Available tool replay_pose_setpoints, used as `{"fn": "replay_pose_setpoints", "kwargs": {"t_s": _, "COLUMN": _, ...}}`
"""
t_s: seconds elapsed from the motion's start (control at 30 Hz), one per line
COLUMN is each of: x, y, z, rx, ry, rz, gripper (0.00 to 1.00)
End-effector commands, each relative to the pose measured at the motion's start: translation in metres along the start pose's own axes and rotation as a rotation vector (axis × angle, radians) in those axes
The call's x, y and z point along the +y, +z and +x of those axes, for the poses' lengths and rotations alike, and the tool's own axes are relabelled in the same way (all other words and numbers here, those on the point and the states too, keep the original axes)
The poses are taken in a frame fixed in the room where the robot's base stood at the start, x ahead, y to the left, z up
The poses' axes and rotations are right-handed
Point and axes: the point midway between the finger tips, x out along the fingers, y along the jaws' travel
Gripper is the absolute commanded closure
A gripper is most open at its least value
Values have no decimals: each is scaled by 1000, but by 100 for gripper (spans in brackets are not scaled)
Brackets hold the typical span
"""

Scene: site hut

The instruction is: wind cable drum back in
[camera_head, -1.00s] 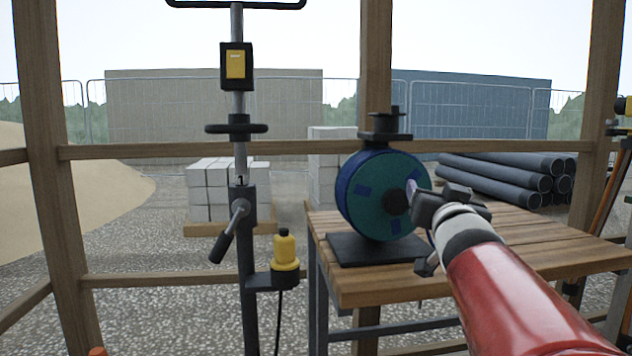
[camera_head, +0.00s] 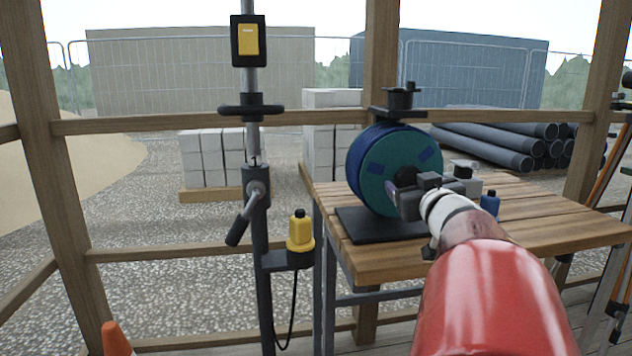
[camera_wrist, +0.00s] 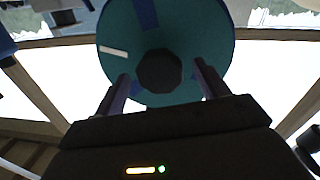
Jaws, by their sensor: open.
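The cable drum (camera_head: 375,165) is a blue drum with a teal side disc bearing dark blue patches. It stands upright on a black base plate (camera_head: 372,224) at the left end of the wooden table. In the wrist view the teal disc (camera_wrist: 205,30) faces me, with a dark round hub (camera_wrist: 159,70) at its middle and a short white mark left of it. My gripper (camera_head: 396,190) is at the lower right of the disc in the head view. In the wrist view its two fingers (camera_wrist: 163,90) stand apart on either side of the hub. Contact cannot be told.
The wooden table (camera_head: 480,235) has free room to the right, with a small blue bottle (camera_head: 490,204) on it. A post with a lever (camera_head: 258,190) and a yellow lamp-like item (camera_head: 300,231) stands left of the table. An orange cone (camera_head: 116,338) is at the lower left.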

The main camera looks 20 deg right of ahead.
Motion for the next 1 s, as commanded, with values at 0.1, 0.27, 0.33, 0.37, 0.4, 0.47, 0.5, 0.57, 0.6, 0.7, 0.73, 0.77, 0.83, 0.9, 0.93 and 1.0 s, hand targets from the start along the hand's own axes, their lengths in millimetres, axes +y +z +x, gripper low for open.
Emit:
{"fn": "replay_pose_setpoints", "kwargs": {"t_s": 0.1, "x": 0, "y": 0, "z": 6, "rx": 1, "ry": 0, "rz": 1, "gripper": 26}}
{"fn": "replay_pose_setpoints", "kwargs": {"t_s": 0.27, "x": 0, "y": -1, "z": 6, "rx": 1, "ry": 0, "rz": 0, "gripper": 26}}
{"fn": "replay_pose_setpoints", "kwargs": {"t_s": 0.33, "x": 0, "y": -1, "z": 6, "rx": 1, "ry": 0, "rz": 0, "gripper": 26}}
{"fn": "replay_pose_setpoints", "kwargs": {"t_s": 0.37, "x": 0, "y": -1, "z": 6, "rx": 1, "ry": 0, "rz": 0, "gripper": 29}}
{"fn": "replay_pose_setpoints", "kwargs": {"t_s": 0.4, "x": 0, "y": -1, "z": 6, "rx": 1, "ry": 0, "rz": 0, "gripper": 34}}
{"fn": "replay_pose_setpoints", "kwargs": {"t_s": 0.47, "x": 0, "y": 0, "z": 6, "rx": 1, "ry": 0, "rz": 0, "gripper": 42}}
{"fn": "replay_pose_setpoints", "kwargs": {"t_s": 0.5, "x": 0, "y": 0, "z": 6, "rx": 1, "ry": 0, "rz": 0, "gripper": 47}}
{"fn": "replay_pose_setpoints", "kwargs": {"t_s": 0.57, "x": 0, "y": 0, "z": 6, "rx": 1, "ry": 0, "rz": 0, "gripper": 55}}
{"fn": "replay_pose_setpoints", "kwargs": {"t_s": 0.6, "x": 0, "y": 0, "z": 6, "rx": 1, "ry": 0, "rz": 0, "gripper": 61}}
{"fn": "replay_pose_setpoints", "kwargs": {"t_s": 0.7, "x": 0, "y": 0, "z": 6, "rx": 1, "ry": 0, "rz": 0, "gripper": 74}}
{"fn": "replay_pose_setpoints", "kwargs": {"t_s": 0.73, "x": 0, "y": 0, "z": 6, "rx": 1, "ry": 0, "rz": 0, "gripper": 78}}
{"fn": "replay_pose_setpoints", "kwargs": {"t_s": 0.77, "x": 0, "y": 0, "z": 6, "rx": 1, "ry": 0, "rz": 0, "gripper": 82}}
{"fn": "replay_pose_setpoints", "kwargs": {"t_s": 0.83, "x": 0, "y": 0, "z": 6, "rx": 1, "ry": 0, "rz": 0, "gripper": 89}}
{"fn": "replay_pose_setpoints", "kwargs": {"t_s": 0.9, "x": 0, "y": 0, "z": 6, "rx": 1, "ry": 0, "rz": -1, "gripper": 89}}
{"fn": "replay_pose_setpoints", "kwargs": {"t_s": 0.93, "x": 0, "y": 0, "z": 7, "rx": 1, "ry": 0, "rz": -2, "gripper": 89}}
{"fn": "replay_pose_setpoints", "kwargs": {"t_s": 1.0, "x": -1, "y": 0, "z": 8, "rx": 1, "ry": 0, "rz": -10, "gripper": 89}}
